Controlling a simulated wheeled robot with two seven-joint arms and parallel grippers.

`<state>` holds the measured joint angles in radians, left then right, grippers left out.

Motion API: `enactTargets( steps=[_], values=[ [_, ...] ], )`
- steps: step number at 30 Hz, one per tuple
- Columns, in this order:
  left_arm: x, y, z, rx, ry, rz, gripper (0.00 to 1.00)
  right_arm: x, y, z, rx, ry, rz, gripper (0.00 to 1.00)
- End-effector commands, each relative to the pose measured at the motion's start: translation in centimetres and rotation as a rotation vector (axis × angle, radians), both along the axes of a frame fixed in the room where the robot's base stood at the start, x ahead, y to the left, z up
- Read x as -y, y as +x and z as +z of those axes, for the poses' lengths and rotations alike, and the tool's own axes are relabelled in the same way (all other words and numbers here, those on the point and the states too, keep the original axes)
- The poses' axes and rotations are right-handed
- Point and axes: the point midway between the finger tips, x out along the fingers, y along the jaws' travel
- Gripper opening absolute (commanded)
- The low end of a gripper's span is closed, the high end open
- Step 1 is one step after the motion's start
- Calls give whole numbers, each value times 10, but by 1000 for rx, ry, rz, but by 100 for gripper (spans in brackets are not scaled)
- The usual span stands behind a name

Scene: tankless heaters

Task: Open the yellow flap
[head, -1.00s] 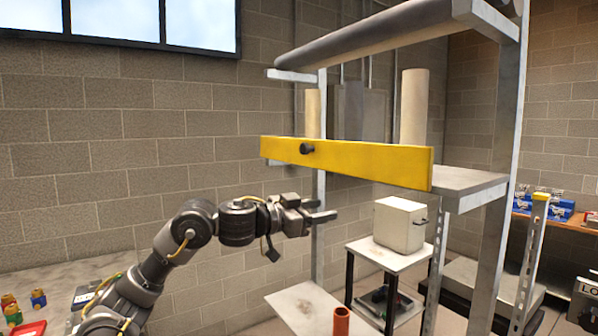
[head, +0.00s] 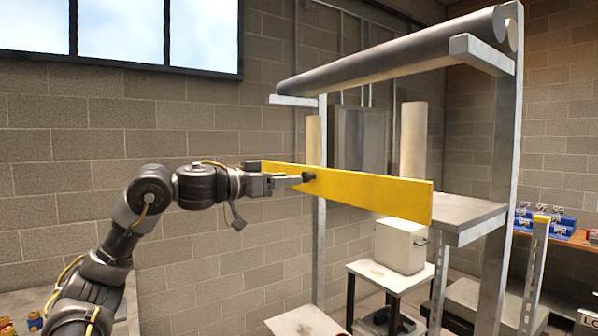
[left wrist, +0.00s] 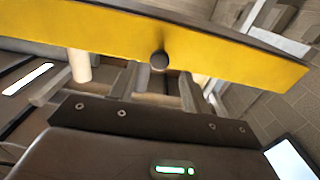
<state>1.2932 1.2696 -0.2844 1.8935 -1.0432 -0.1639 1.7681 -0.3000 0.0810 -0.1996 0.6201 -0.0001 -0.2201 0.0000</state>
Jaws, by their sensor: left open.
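The yellow flap (head: 375,190) is a long board standing upright along the front edge of a grey shelf. It has a round dark knob (head: 309,176) toward its left end. My left gripper (head: 292,180) is level with the knob, its fingers pointing at it from the left. In the left wrist view, the flap (left wrist: 235,62) crosses the top and its knob (left wrist: 159,60) lies just ahead of the open fingers (left wrist: 157,88), near the middle of the gap. I cannot tell whether a finger touches the knob. My right gripper is out of view.
A metal rack post (head: 497,160) stands right of the flap, with a grey roller (head: 395,50) above. Beige cylinders (head: 413,140) stand behind the flap. A pale box (head: 400,246) sits on a small table below.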

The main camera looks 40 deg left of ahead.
Motion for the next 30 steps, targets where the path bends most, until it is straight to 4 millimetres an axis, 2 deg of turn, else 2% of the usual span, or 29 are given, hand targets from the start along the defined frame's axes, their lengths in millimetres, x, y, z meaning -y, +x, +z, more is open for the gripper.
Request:
enactTargets(
  steps=[1, 3, 9, 20, 30],
  values=[
    [3, 9, 4, -3, -1, -3, 48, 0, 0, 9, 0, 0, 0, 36],
    [7, 20, 3, -3, -2, -2, 48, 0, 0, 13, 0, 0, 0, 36],
    [12, 40, 1, -1, 0, 0, 48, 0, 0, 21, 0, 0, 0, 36],
    [13, 45, -1, 0, 1, 1, 48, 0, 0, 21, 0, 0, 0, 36],
    [13, 44, 0, 0, 1, 1, 5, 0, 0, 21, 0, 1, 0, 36]
  ],
)
